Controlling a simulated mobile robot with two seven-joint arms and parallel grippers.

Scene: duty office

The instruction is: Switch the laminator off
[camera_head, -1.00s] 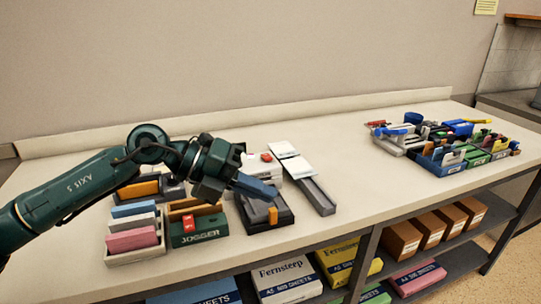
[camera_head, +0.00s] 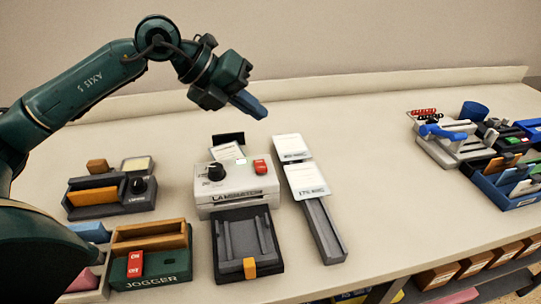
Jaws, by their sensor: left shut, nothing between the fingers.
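The laminator (camera_head: 236,201) is a pale box with its name on the front edge, standing mid-table. Its top carries a black dial (camera_head: 215,171) and a red switch (camera_head: 260,166); the switch's lettering is too small to read, so I cannot tell its position. A dark tray (camera_head: 243,241) with an orange tab lies in front of it. My left gripper (camera_head: 252,106) is shut and empty, above and behind the laminator in the picture, apart from it, its blue-grey fingers pointing down to the right. My right gripper is not in view.
A green jogger (camera_head: 150,268) with its own red switch (camera_head: 135,264) stands front left, below a grey unit with a dial (camera_head: 139,185). A narrow grey tray with white cards (camera_head: 305,180) lies right of the laminator. The table between it and the blue bin (camera_head: 505,195) is clear.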

